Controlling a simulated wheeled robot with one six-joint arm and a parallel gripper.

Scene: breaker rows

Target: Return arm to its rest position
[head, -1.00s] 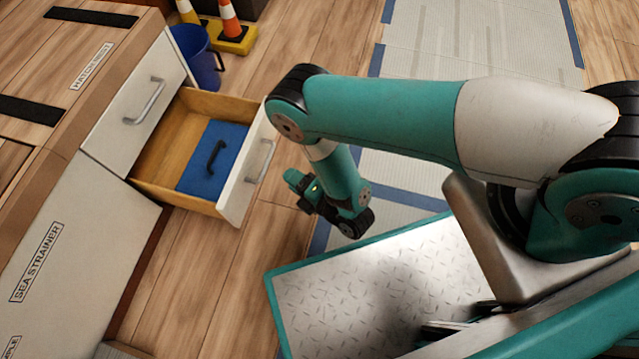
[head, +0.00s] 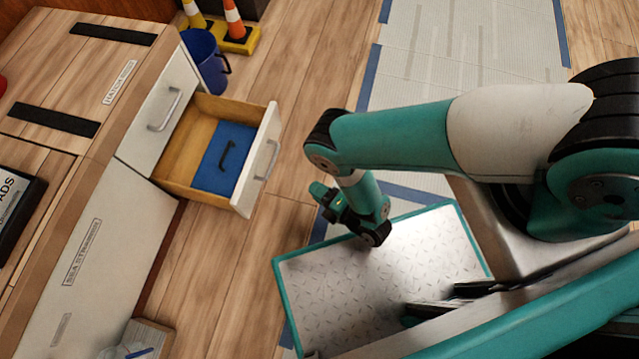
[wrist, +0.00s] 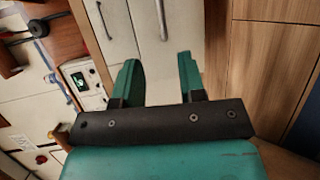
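My arm is teal and white and is bent at the elbow in the head view. Its wrist end and my gripper (head: 326,194) hang beside the far left corner of my plate-topped base, to the right of the open drawer. In the wrist view my gripper (wrist: 158,78) shows two teal fingers standing well apart with nothing between them. My gripper is clear of the drawer and touches nothing that I can see.
A drawer (head: 179,177) stands open at the left, with a blue insert (head: 212,176) and dark handle inside. A blue bucket (head: 203,62) and traffic cones (head: 235,22) stand at the back. Wooden floor lies between drawer and arm.

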